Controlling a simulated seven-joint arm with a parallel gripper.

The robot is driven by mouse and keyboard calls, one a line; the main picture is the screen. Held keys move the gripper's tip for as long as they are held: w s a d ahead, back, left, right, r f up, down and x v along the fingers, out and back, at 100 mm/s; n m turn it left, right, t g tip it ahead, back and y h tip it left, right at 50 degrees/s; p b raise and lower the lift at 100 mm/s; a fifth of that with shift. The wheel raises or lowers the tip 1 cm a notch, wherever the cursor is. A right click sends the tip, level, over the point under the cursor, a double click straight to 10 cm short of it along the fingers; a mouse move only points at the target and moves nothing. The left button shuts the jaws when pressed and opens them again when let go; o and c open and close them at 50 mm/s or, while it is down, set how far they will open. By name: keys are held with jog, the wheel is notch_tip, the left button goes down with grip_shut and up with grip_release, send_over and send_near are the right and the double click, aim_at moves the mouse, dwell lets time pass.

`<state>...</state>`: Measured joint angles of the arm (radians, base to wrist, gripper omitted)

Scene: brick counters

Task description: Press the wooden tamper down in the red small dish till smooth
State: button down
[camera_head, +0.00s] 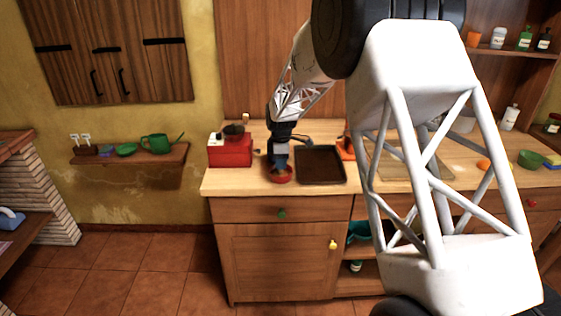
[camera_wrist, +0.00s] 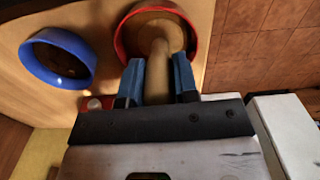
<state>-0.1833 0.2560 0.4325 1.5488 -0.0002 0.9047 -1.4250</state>
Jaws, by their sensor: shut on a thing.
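The red small dish (camera_head: 281,177) stands on the counter near its front edge, and it also shows in the wrist view (camera_wrist: 120,45). The wooden tamper (camera_wrist: 157,75) has its handle between my blue fingertips, and its wide round end is inside the dish's rim. My gripper (camera_wrist: 157,88) is shut on the handle. In the head view my gripper (camera_head: 281,160) is right over the dish and hides the tamper. What lies under the tamper's end is hidden, so I cannot tell how smooth it is.
A dark tray (camera_head: 320,166) lies just right of the dish, and a red box (camera_head: 230,151) stands to its left. In the wrist view a blue round bowl or ring (camera_wrist: 33,66) is beside the dish. My white arm covers much of the right counter (camera_head: 235,184).

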jog(key=shift+r, duration=1)
jog(key=shift+f, duration=0.15)
jog(key=shift+f, duration=0.85)
jog(key=shift+r, duration=1)
jog(key=shift+w+d, duration=0.2)
jog(key=shift+w, duration=0.05)
jog(key=shift+f, duration=0.3)
jog(key=shift+f, duration=0.75)
